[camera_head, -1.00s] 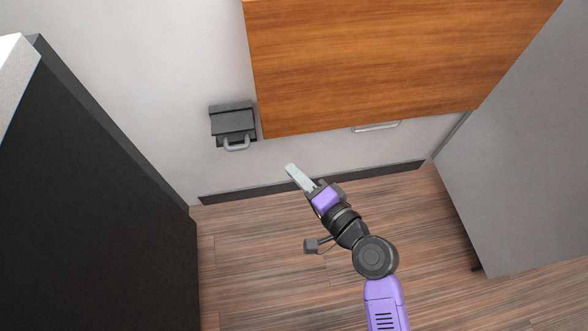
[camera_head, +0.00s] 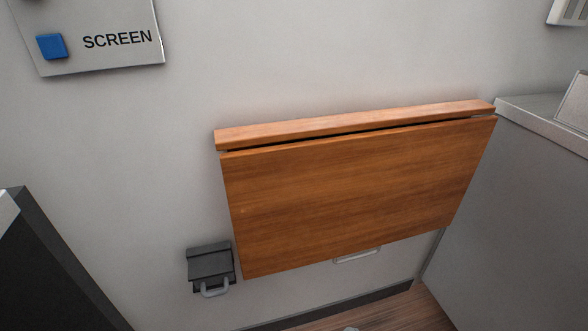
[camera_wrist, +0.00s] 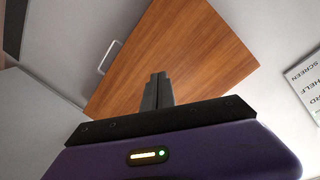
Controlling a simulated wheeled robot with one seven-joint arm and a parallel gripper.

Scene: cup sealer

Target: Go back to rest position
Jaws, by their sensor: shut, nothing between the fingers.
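My gripper (camera_wrist: 158,88) shows in the wrist view with its two grey fingers together and nothing between them. In that view it points toward the wooden fold-down panel (camera_wrist: 180,50), apart from it as far as I can tell. In the head view only a small pale tip of my gripper (camera_head: 351,328) shows at the bottom edge, and the rest of the arm is out of view. The wooden panel (camera_head: 350,190) hangs down flat against the wall below a narrow wooden ledge (camera_head: 350,123).
A dark grey wall box (camera_head: 210,263) with a handle sits left of the panel. A metal handle (camera_head: 357,255) is below the panel. A grey cabinet (camera_head: 510,210) stands right, a dark unit (camera_head: 50,280) left. A sign (camera_head: 95,40) reading SCREEN and a blue button (camera_head: 51,46) are upper left.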

